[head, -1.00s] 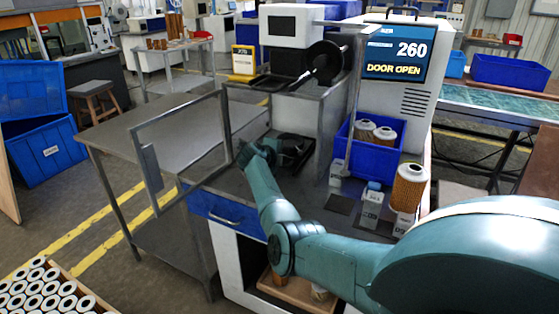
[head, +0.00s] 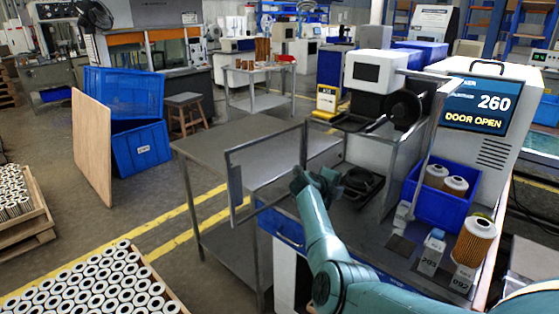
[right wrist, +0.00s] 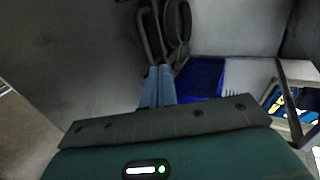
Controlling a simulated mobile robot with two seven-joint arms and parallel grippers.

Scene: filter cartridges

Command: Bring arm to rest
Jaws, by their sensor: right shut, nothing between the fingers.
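My right arm comes in from the bottom right of the head view and reaches over the machine's bench. Dark looped parts (right wrist: 165,30) lie just beyond the fingertips; contact cannot be told. My left gripper is in neither view.
An open framed door (head: 232,185) stands left of the arm. A blue bin (head: 440,208) holds filter cartridges, and another cartridge (head: 474,240) stands near small white boxes (head: 430,256). The screen (head: 478,106) reads "260 DOOR OPEN". A grey table (head: 215,145) is mostly clear.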

